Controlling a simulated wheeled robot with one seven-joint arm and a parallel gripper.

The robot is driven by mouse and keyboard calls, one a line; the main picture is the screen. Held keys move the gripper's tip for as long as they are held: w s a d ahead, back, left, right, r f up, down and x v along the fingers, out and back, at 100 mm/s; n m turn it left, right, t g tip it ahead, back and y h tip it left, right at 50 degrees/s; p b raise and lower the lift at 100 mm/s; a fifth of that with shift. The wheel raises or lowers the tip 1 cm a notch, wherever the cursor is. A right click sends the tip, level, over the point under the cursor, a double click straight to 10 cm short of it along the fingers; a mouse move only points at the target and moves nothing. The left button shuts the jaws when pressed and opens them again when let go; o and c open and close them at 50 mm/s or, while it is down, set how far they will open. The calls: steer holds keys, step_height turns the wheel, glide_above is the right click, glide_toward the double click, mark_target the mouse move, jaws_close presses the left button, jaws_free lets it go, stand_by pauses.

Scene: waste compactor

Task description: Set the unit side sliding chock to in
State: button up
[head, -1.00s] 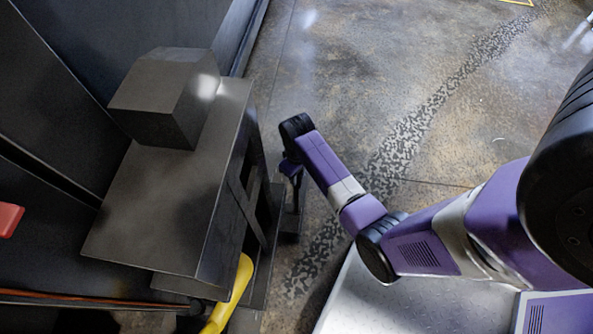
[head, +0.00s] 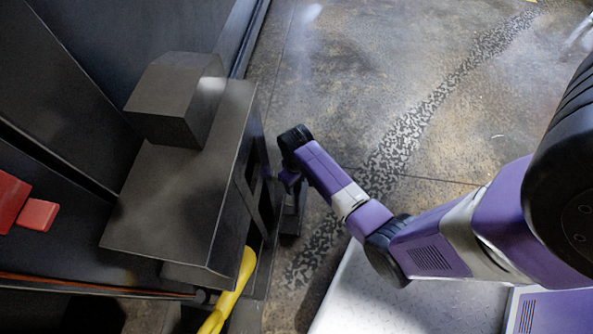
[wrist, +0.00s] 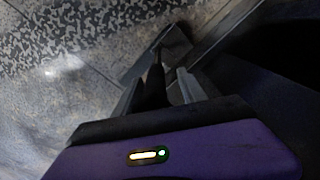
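The compactor unit is a dark grey metal housing (head: 165,205) with a smaller box on top, at the left of the head view. I cannot single out the sliding chock with certainty; a dark metal frame (head: 290,215) stands low by the unit's right side. My gripper (head: 292,180) points down beside that side, close to the frame, and is mostly hidden by my wrist. In the wrist view, dark, narrow finger shapes (wrist: 155,85) reach toward grey metal bars (wrist: 200,45). Deep shadow hides whether the fingers touch anything or how far apart they are.
A yellow curved bar (head: 232,290) runs along the unit's lower right edge. Red parts (head: 37,215) sit on the dark wall at the far left. The speckled concrete floor (head: 400,90) to the right of the unit is open.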

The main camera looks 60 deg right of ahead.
steer(key=shift+r+p, duration=1.4)
steer(key=shift+r, duration=2.55)
